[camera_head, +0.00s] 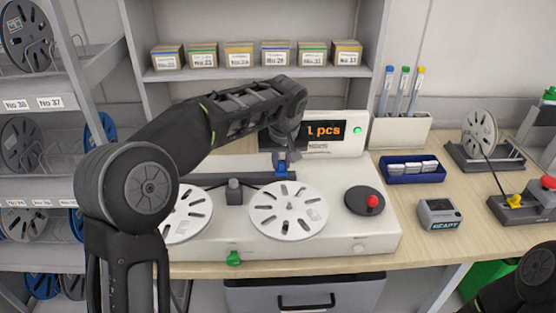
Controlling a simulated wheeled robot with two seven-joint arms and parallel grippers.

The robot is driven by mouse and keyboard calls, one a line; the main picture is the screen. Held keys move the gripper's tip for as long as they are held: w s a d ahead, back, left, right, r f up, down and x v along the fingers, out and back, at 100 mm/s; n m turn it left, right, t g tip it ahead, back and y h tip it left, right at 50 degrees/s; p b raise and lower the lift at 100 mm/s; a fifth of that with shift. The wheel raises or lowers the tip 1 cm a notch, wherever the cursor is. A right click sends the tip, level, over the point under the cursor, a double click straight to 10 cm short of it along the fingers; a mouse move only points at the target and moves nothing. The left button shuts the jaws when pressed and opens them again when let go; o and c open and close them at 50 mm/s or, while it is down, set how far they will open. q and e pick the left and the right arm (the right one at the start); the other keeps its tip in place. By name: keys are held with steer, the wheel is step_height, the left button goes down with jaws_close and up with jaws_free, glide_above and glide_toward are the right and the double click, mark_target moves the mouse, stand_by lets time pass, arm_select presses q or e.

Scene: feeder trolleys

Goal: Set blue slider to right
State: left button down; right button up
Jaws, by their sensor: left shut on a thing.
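The blue slider (281,170) sits on a dark rail (225,180) at the back of the white counting machine (335,215). It stands close to the rail's right end. My left gripper (283,158) reaches down from above and is shut on the slider. The fingers partly hide the slider, and my left arm hides the rail's far left part. A piece of my right arm shows in the lower right corner, but its gripper is out of view.
Two white reels (289,209) lie on the machine, with a black crank disc (364,200) with a red knob at right. The display (322,132) stands behind. A blue tray (412,170), a small grey device (439,213) and a pen holder (400,131) stand to the right.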

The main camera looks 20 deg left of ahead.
arm_select(q)
steer(key=c, duration=1.3)
jaws_free()
steer(key=shift+w+d, duration=0.1)
steer(key=shift+d, duration=0.2)
steer(key=b+v, duration=0.1)
steer(key=v, duration=0.7)
steer(key=shift+a, duration=0.1)
steer(key=shift+f, duration=0.15)
